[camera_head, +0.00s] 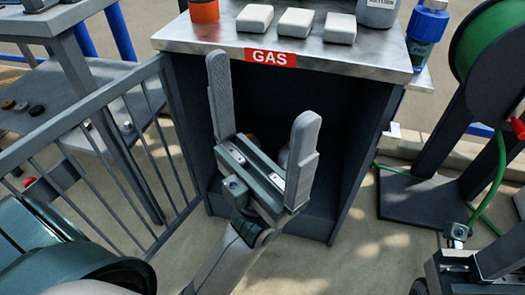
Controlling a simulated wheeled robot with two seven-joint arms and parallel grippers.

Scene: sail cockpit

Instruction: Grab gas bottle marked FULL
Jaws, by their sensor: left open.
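A dark grey cabinet with a red GAS label (270,57) stands in the middle, open at the front. My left gripper (262,92) is in front of its opening, jaws wide apart, with nothing between them. Behind the gripper, low in the dark cabinet, a pale rounded shape (283,158) and a yellowish bit barely show; the gripper hides most of them. I cannot tell whether they are gas bottles, and no FULL marking is readable. Part of my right gripper (490,262) shows at the lower right corner; its fingers are cut off.
The cabinet's metal top (200,38) holds several white blocks, an orange container (204,10) and a grey bottle (377,12). A grey railing (95,150) stands left of the cabinet. A green hose reel (490,45) on a dark stand is at the right.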

